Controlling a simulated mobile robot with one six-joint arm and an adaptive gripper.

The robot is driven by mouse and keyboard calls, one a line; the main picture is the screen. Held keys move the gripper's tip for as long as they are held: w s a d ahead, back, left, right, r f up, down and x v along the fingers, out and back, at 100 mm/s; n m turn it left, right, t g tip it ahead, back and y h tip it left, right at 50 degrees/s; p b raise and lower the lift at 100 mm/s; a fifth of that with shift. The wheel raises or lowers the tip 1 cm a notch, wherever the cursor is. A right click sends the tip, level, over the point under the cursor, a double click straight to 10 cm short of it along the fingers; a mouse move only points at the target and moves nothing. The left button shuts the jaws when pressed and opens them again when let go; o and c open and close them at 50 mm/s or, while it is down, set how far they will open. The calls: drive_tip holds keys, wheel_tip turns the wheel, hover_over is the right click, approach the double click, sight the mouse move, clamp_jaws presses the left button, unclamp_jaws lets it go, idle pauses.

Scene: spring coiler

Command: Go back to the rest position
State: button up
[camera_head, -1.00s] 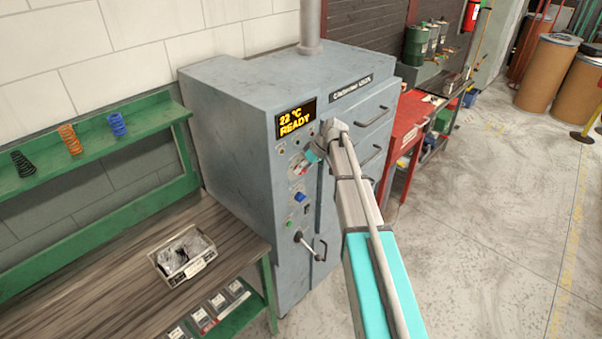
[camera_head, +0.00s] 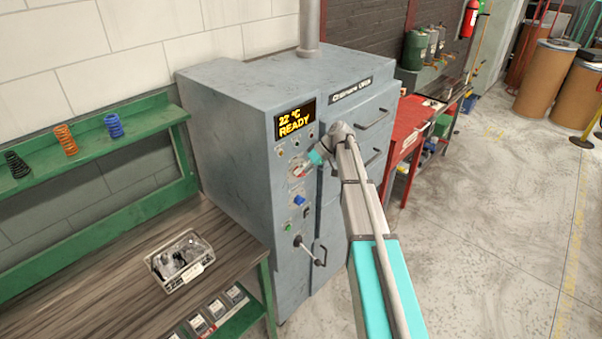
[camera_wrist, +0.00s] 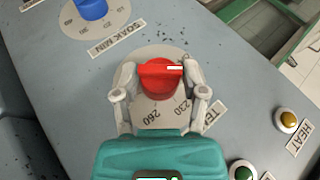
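My gripper (camera_wrist: 158,76) has its two fingers on either side of a red knob (camera_wrist: 159,80) in the wrist view. The fingers look open, with narrow gaps beside the knob; light contact on one side cannot be ruled out. The knob's white mark points right, and its dial shows 230 and 260. In the head view my gripper (camera_head: 312,162) is close to the front panel of the grey-blue cabinet (camera_head: 235,130), partly hidden by my arm. The cabinet's display (camera_head: 295,120) reads 22 °C READY.
A blue knob (camera_wrist: 92,8) and yellow (camera_wrist: 286,118) and green (camera_wrist: 243,171) buttons sit near the gripper. A lever (camera_head: 308,250) sticks out lower down. A workbench (camera_head: 110,290) with a parts bin (camera_head: 165,285) stands left. The floor (camera_head: 490,220) at right is clear.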

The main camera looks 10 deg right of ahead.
drive_tip(key=o, duration=0.3)
drive_tip(key=shift+s+a+f, duration=0.15)
drive_tip(key=shift+s+f, duration=0.05)
drive_tip(key=shift+s, duration=0.2)
drive_tip(key=s+f+m+h+b, duration=0.1)
drive_tip(key=s+f+m+h, duration=0.1)
drive_tip(key=s, duration=0.7)
drive_tip(key=s+f+m+h+b, duration=0.2)
drive_tip(key=s+f+h, duration=0.2)
drive_tip(key=s, duration=0.6)
drive_tip(key=s+f+m+h+b, duration=0.1)
drive_tip(key=s+f+m+h, duration=0.1)
drive_tip(key=s, duration=0.7)
drive_tip(key=shift+s+a+f+h+b, duration=0.25)
drive_tip(key=shift+f+h+b, duration=0.25)
drive_tip(key=shift+f, duration=0.45)
